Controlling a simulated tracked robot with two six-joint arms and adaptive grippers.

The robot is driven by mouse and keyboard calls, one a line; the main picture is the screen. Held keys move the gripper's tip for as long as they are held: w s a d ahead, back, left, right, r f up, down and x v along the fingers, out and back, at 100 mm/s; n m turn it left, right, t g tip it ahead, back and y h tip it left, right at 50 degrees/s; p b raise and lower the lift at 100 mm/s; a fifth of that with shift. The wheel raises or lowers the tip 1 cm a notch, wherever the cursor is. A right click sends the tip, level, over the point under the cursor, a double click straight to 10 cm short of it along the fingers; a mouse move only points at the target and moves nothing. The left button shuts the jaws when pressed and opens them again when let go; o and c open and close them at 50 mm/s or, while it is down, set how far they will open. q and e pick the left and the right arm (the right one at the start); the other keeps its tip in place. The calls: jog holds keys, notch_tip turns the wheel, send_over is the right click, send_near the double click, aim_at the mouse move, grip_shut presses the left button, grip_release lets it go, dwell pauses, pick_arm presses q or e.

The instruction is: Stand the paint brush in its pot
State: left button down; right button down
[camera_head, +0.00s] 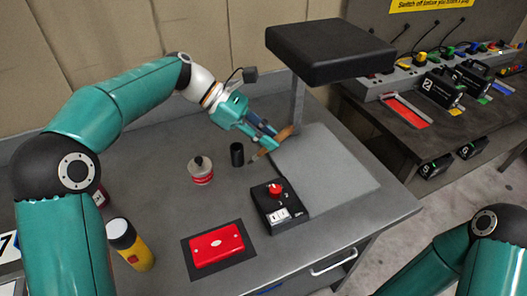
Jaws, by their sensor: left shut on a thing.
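My left gripper (270,140) is shut on the paint brush (264,150), whose brown handle lies slanted across the fingers. Its lower left end is dark and points toward a small dark cylindrical pot (237,155), which stands upright on the grey bench. The brush end is just right of the pot and looks apart from it. Whether the brush touches the bench cannot be told. My right gripper is out of view; only part of that arm shows at the lower right.
A red-and-white round tin (201,175) with a dark top stands left of the pot. A black box with a red knob (272,207), a red case (217,246) and a yellow-and-black bottle (131,245) stand nearer. A black lamp-like head (330,52) overhangs the bench (160,190).

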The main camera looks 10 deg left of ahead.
pick_arm(q)
jog(key=w+a+r+n+t+h+b, duration=0.2)
jog(key=w+a+n+t, duration=0.8)
jog(key=a+t, duration=0.3)
notch_tip(320, 180, down, 12)
jog(key=b, duration=0.9)
jog(key=shift+d+r+t, duration=0.25)
jog(key=shift+d+t, duration=0.05)
jog(key=shift+d, duration=0.05)
jog(key=shift+w, duration=0.1)
jog(key=c, duration=1)
grip_release()
jog(key=shift+c, duration=0.2)
jog(key=v, duration=1.2)
jog(key=shift+d, duration=0.1)
